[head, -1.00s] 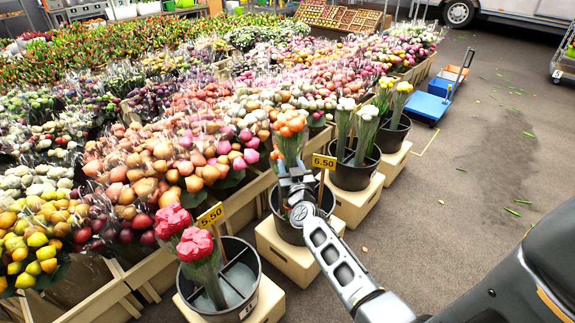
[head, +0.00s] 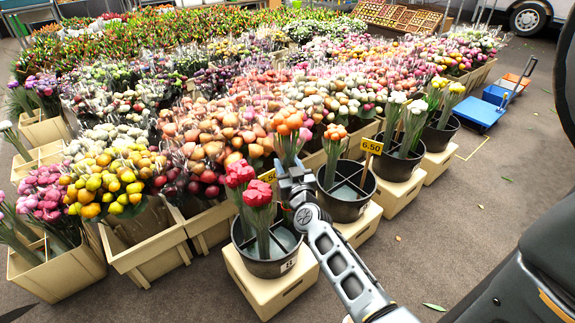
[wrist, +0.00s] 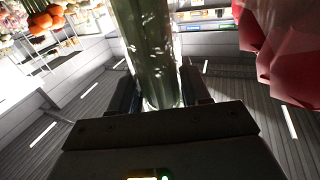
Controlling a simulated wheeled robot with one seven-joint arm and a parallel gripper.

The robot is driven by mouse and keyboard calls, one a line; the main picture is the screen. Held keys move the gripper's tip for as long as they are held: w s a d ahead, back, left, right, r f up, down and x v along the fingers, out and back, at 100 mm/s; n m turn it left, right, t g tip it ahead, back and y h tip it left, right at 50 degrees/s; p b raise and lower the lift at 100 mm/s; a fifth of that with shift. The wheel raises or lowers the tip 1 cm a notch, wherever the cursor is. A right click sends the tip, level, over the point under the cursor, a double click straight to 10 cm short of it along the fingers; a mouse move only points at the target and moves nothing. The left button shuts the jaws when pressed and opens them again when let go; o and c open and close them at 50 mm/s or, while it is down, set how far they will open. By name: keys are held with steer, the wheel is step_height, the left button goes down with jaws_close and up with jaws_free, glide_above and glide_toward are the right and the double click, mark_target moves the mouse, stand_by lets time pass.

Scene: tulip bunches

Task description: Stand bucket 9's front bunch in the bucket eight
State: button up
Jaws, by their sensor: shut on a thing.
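My gripper (head: 291,168) is shut on a bunch of orange tulips (head: 289,124), with its green wrapped stems (wrist: 150,45) between the fingers in the wrist view. The held bunch is upright, above and behind the right side of bucket eight (head: 289,266), a dark divided bucket with a number plate. My arm hides the bunch's lower end. Two red bunches (head: 257,193) stand in bucket eight; red blooms (wrist: 285,50) show at the wrist view's upper right. Right of it is a dark bucket (head: 345,207), apparently bucket 9, with another orange bunch (head: 335,134) at its back.
A yellow 6.50 price sign (head: 371,146) stands at the right bucket. A second sign (head: 267,176) is partly hidden behind the red bunches. More buckets (head: 396,165) continue rightward on cream blocks. Crates of flowers (head: 150,250) fill the left. Paved floor is open at front right.

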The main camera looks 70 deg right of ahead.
steer(key=shift+r, duration=0.1)
step_height(320, 180, down, 21)
steer(key=b, duration=1.7)
steer(key=shift+d, duration=0.1)
steer(key=shift+f+b, duration=0.3)
steer(key=shift+f, duration=0.45)
steer(key=o, duration=1.8)
steer(key=shift+c, duration=0.2)
steer(key=p+v, duration=0.2)
steer(key=v, duration=0.5)
steer(key=shift+s+a+r, duration=0.1)
steer(key=shift+s+a, duration=0.1)
steer(key=shift+a, duration=0.1)
